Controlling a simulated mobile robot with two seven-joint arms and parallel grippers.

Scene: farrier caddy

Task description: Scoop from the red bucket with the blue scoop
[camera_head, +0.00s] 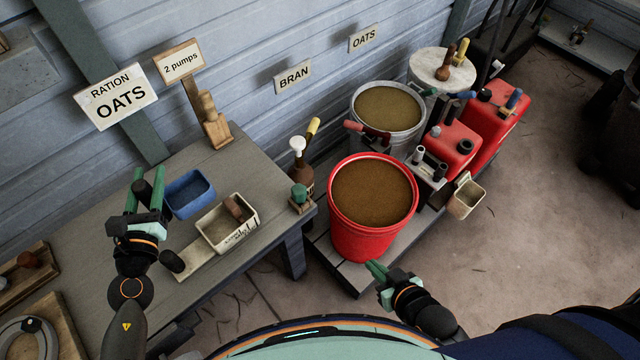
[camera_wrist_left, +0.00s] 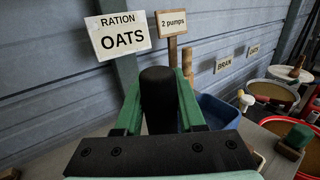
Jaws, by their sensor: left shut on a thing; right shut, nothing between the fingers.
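The blue scoop (camera_head: 190,193) is at the left, over the grey table. My left gripper (camera_head: 146,176) is shut on its black handle, which stands between the green fingers in the left wrist view (camera_wrist_left: 158,95). The blue scoop body (camera_wrist_left: 218,112) shows behind the right finger there. I cannot tell whether the scoop touches the table. The red bucket (camera_head: 362,242) stands on a low platform right of the table, filled with brown grain (camera_head: 372,194). My right gripper (camera_head: 375,267) is shut and empty, just in front of the bucket's lower right side.
A cream scoop (camera_head: 228,246) sits on the table (camera_head: 125,292) beside the blue one. A bottle with a white top (camera_head: 298,165) and a green-knobbed block (camera_head: 300,197) stand between table and bucket. A metal bucket (camera_head: 353,110) and red cans (camera_head: 452,140) crowd behind.

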